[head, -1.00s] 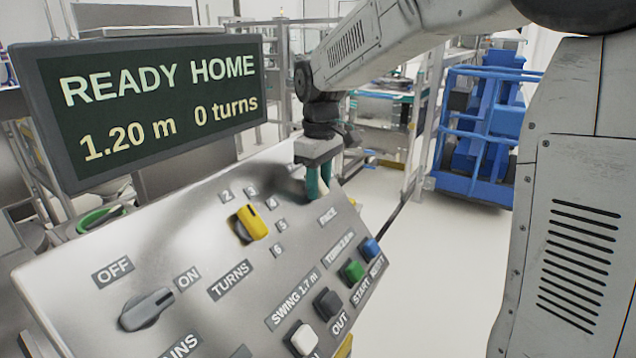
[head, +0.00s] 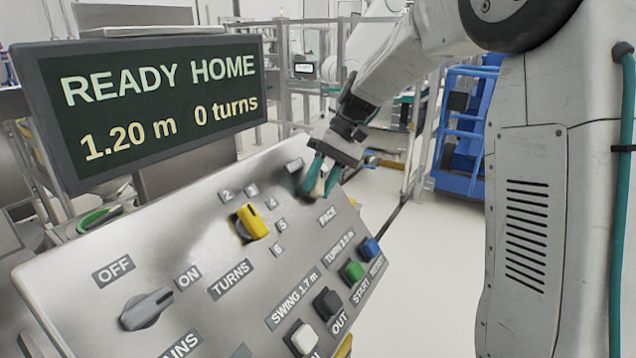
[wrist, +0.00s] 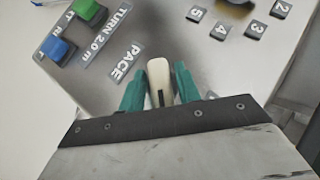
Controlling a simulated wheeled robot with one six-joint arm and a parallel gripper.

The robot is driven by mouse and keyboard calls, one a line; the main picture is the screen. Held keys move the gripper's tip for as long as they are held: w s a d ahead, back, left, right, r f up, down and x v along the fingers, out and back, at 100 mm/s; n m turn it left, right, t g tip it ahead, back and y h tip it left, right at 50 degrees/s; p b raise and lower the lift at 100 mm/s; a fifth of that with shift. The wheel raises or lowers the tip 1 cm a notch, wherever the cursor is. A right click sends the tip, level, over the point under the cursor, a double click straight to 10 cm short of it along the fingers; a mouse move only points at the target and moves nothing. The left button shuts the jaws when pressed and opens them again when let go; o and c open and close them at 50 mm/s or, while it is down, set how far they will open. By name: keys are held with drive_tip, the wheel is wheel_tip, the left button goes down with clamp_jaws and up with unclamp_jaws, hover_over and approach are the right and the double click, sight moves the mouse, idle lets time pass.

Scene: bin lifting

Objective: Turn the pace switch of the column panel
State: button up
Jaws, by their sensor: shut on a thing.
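The column panel (head: 215,310) is a tilted silver board in the head view. Its pace switch (wrist: 158,75) is a cream knob with a dark mark, beside the PACE label (wrist: 125,62) in the wrist view. My gripper (head: 320,182) is at the panel's upper right with its teal fingers. In the wrist view my gripper (wrist: 158,88) is shut on the knob, one finger on each side. In the head view the fingers and their shadow hide the knob.
A yellow turns knob (head: 252,222) points near several number labels. A grey OFF/ON switch (head: 147,308) is lower left. White, black, green (head: 352,270) and blue (head: 371,249) buttons line the right edge. The screen (head: 155,105) reads READY HOME, 1.20 m, 0 turns.

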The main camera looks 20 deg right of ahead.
drive_tip(key=m+y, duration=0.3)
drive_tip(key=shift+d+y, duration=0.15)
drive_tip(key=shift+y, duration=0.15)
drive_tip(key=shift+f+m+t+y, duration=0.1)
drive_tip(key=shift+m+t+y, duration=0.9)
drive_tip(key=shift+m+y, duration=0.65)
drive_tip(key=shift+m, duration=0.45)
drive_tip(key=o, duration=0.7)
drive_tip(key=shift+o, duration=0.2)
drive_tip(key=v, duration=0.7)
drive_tip(key=shift+d, duration=0.35)
